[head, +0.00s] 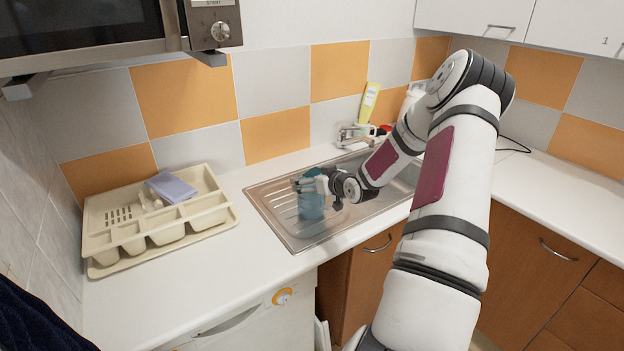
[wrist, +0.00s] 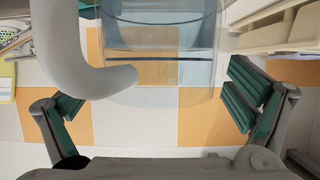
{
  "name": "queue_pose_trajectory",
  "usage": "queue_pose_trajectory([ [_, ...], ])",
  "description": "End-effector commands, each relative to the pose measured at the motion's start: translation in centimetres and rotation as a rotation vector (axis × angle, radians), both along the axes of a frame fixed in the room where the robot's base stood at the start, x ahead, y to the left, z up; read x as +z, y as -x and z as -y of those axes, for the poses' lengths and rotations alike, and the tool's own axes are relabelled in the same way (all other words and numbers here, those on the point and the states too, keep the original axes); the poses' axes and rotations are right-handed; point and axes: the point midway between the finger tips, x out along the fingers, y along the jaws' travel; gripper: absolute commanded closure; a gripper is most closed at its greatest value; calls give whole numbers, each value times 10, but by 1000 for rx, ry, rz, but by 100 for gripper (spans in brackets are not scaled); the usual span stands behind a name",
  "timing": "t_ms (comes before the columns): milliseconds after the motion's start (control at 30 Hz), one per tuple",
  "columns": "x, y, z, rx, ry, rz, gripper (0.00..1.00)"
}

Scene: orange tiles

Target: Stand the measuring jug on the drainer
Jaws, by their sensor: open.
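The measuring jug (head: 312,207) is translucent blue and looks upright over the ribbed steel drainer (head: 275,212), left of the sink bowl. Its base seems to rest on the drainer, but I cannot be sure of contact. In the head view my gripper (head: 316,187) is at the jug's upper part, coming from the right, and hides some of it. In the wrist view the jug (wrist: 165,45) shows large, with its thick grey curved handle (wrist: 65,50) on the left. My gripper (wrist: 152,100) is open, its green-padded fingers spread wide on either side with a gap to the jug.
A beige cutlery tray (head: 130,240) holding a blue-grey folded item (head: 171,187) stands left on the white counter. A tap (head: 352,135), a yellow bottle (head: 369,101) and a cup are behind the sink. A microwave (head: 110,30) hangs upper left. Counter between tray and sink is clear.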

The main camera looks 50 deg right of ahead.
Motion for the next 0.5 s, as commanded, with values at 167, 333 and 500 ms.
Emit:
queue_pose_trajectory([
  [167, 3, 0, 0, 0, 0, 1, 2],
  [333, 11, 19, -3, -1, 1, -1, 2],
  [500, 24, 51, -11, -1, 1, -1, 2],
])
